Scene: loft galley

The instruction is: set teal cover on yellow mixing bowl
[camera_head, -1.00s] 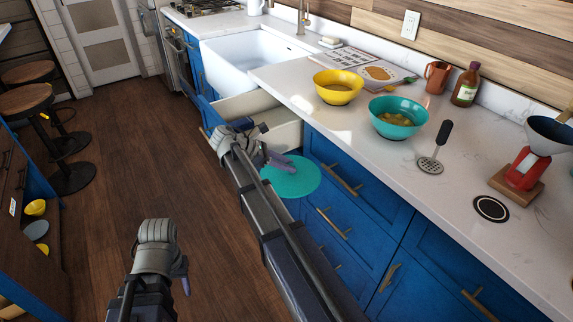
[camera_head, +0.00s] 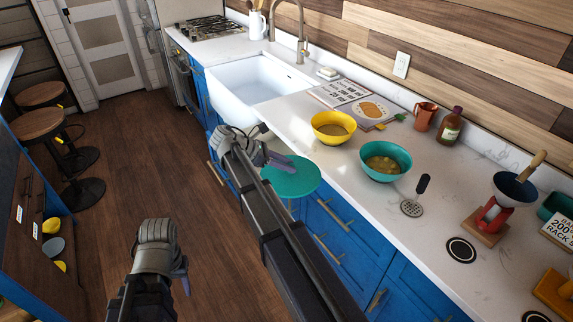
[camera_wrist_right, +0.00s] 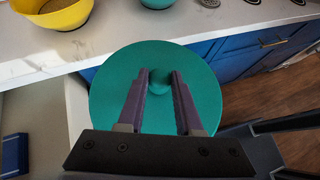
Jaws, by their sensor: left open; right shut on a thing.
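The teal cover (camera_head: 290,178) is a flat round disc with a round knob (camera_wrist_right: 160,78). My right gripper (camera_head: 280,162) is shut on that knob and holds the cover in front of the counter edge, apart from the bowls. In the right wrist view the fingers pinch the knob and the cover (camera_wrist_right: 110,95) hides part of the counter front. The yellow mixing bowl (camera_head: 333,128) stands upright and uncovered on the counter, with brownish contents; it also shows in the right wrist view (camera_wrist_right: 55,18). My left gripper (camera_head: 182,275) is open and empty over the floor.
A teal bowl (camera_head: 385,160) with yellow contents stands right of the yellow bowl. A recipe board (camera_head: 368,110) lies behind. The sink (camera_head: 250,84) is left. A pale open drawer (camera_wrist_right: 40,115) shows below.

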